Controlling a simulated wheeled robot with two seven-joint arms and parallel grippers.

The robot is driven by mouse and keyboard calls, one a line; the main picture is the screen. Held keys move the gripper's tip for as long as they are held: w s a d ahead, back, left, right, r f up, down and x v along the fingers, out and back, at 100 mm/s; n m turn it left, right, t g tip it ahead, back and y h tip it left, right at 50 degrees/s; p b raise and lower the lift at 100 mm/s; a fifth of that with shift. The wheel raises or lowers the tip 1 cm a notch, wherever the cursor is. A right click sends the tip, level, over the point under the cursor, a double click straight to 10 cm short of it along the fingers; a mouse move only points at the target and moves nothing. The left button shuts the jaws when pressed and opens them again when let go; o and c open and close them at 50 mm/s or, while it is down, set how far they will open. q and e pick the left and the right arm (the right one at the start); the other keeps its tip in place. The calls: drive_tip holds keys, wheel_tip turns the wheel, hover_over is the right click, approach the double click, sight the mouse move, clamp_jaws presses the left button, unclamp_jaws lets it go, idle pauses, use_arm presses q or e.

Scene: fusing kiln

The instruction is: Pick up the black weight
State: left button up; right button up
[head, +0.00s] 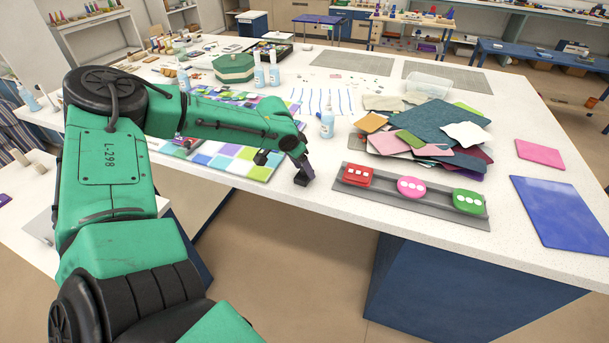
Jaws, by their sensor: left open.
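My left gripper (283,167) hangs at the front edge of the white worktable, its dark fingers spread and nothing visible between them. It is by the right front corner of a panel of coloured square tiles (228,150). I cannot make out the black weight for certain. A small dark shape (186,146) sits on the tile panel just below my left forearm, partly hard to see. It is to the left of the gripper and apart from it. My forearm hides part of the panel. My right gripper does not show.
A grey tray (352,192) with red, pink and green pieces lies right of the gripper. A pile of coloured sheets (430,123) and a blue sheet (562,212) lie farther right. The table's front edge (400,232) is close.

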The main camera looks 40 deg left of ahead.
use_arm(q)
drive_tip(key=shift+s+r, duration=0.1)
clamp_jaws()
idle(1.2)
